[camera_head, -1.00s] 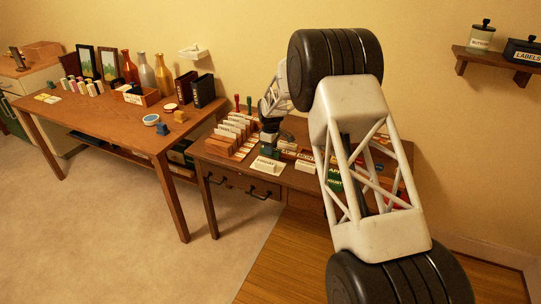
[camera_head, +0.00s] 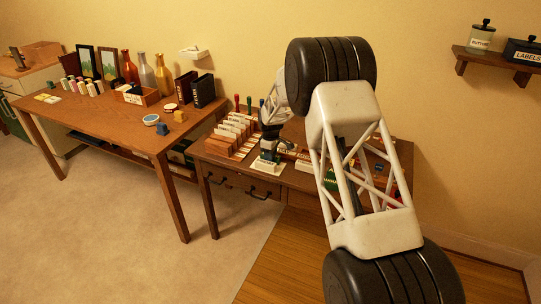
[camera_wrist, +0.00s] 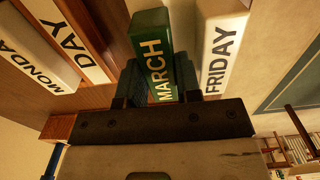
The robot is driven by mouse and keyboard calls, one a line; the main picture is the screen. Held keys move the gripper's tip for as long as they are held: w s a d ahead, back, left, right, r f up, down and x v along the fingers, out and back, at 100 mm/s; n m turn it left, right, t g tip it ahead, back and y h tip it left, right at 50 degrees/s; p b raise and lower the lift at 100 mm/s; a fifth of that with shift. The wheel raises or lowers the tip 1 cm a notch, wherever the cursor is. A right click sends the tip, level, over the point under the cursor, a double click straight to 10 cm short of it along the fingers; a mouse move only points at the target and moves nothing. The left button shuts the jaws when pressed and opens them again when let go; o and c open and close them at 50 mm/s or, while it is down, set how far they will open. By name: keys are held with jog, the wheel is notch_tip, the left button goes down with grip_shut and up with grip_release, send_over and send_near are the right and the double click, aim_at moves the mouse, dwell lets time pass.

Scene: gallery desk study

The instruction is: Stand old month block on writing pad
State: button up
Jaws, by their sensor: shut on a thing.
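My gripper (camera_wrist: 160,85) is shut on the green MARCH block (camera_wrist: 153,48), with one finger on each side of it. In the head view my gripper (camera_head: 270,147) is low over the front left of the right-hand desk, just behind a white piece (camera_head: 263,165) at the desk's front edge. In the wrist view a white FRIDAY block (camera_wrist: 221,45) is close beside the MARCH block, on its right. I cannot tell whether the MARCH block touches the desk. I cannot make out the writing pad for certain.
A wooden rack of cards (camera_head: 232,134) stands left of my gripper. My arm hides much of the desk's right side. The larger table (camera_head: 110,115) stands to the left.

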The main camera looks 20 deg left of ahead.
jog(key=o, duration=0.6)
jog(key=shift+f, duration=0.1)
jog(key=shift+o, duration=0.2)
notch_tip(320, 180, up, 12)
dwell(0.5)
jog(key=shift+d+r, duration=0.1)
jog(key=shift+r, duration=0.1)
dwell(0.6)
